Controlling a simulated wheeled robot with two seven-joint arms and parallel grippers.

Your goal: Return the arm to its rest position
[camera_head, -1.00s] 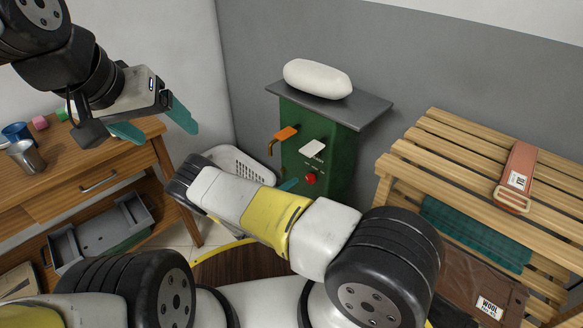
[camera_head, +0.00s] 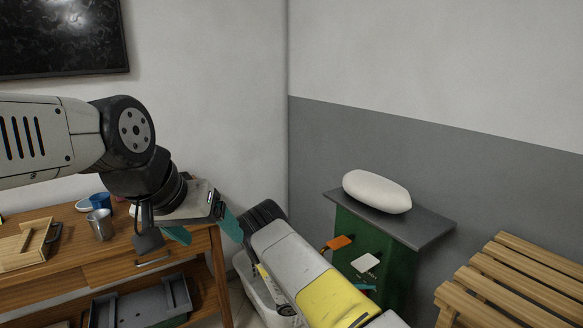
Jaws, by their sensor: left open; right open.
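My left gripper (camera_head: 208,235) comes in from the left and is held above the right end of the wooden desk. Its two teal fingers are apart, with nothing between them. My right arm rises from the bottom centre, in front of the white basket. A small teal fingertip of my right gripper (camera_head: 364,287) shows past the arm, in front of the green cabinet. The rest of that gripper is hidden behind the arm.
The wooden desk (camera_head: 110,272) holds a metal cup (camera_head: 100,224), a blue cup (camera_head: 100,200) and a wooden box (camera_head: 24,246). A grey tray (camera_head: 140,304) sits below. The green cabinet (camera_head: 372,240) carries a white pillow-like form (camera_head: 377,191). A slatted wooden bench (camera_head: 515,285) stands right.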

